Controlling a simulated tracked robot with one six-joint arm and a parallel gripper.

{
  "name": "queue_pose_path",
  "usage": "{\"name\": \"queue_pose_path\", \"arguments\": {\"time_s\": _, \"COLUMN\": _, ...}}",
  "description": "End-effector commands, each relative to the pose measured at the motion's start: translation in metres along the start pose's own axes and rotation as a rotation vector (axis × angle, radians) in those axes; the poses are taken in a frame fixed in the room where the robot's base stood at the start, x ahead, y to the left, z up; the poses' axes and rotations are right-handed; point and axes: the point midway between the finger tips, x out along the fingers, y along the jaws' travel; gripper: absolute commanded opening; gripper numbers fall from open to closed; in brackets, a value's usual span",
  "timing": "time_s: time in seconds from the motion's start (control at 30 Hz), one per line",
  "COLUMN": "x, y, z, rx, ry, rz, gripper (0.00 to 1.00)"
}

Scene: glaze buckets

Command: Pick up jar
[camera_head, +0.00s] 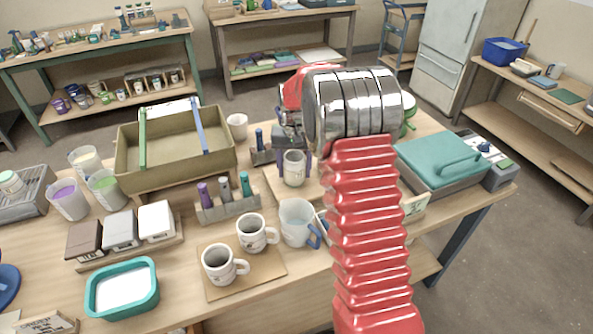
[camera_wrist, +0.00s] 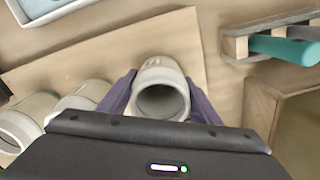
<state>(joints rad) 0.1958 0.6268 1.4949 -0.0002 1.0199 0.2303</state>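The pale grey jar (camera_head: 294,171) stands upright on a tan board toward the back of the workbench, with its open mouth up. In the wrist view the jar (camera_wrist: 163,76) is in the middle, its dark inside showing. My gripper (camera_head: 294,163) reaches down over it, with one purple finger on each side. In the wrist view the fingers of my gripper (camera_wrist: 161,92) lie close against or right beside the jar's walls. I cannot tell whether they press on it. The lower edge of the wrist view is covered by my gripper's dark body.
Two more pale jars (camera_wrist: 28,115) stand left of the jar in the wrist view. A tan bin (camera_head: 175,177) is at left, a teal-lidded box (camera_head: 450,160) at right.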

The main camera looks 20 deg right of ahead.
Motion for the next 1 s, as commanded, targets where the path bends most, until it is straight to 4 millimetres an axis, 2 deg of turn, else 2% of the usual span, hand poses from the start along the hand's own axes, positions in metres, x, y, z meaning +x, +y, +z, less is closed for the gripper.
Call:
{"name": "queue_pose_path", "arguments": {"time_s": 0.07, "x": 0.0, "y": 0.0, "z": 0.0, "rx": 0.0, "ry": 0.0, "rz": 0.0, "gripper": 0.5}}
{"name": "queue_pose_path", "arguments": {"time_s": 0.43, "x": 0.0, "y": 0.0, "z": 0.0, "rx": 0.0, "ry": 0.0, "rz": 0.0, "gripper": 0.25}}
{"name": "queue_pose_path", "arguments": {"time_s": 0.77, "x": -0.005, "y": 0.0, "z": -0.001, "rx": 0.0, "ry": 0.003, "rz": -0.001, "gripper": 0.25}}
{"name": "queue_pose_path", "arguments": {"time_s": 1.0, "x": -0.034, "y": 0.0, "z": -0.001, "rx": 0.0, "ry": 0.004, "rz": -0.001, "gripper": 0.25}}
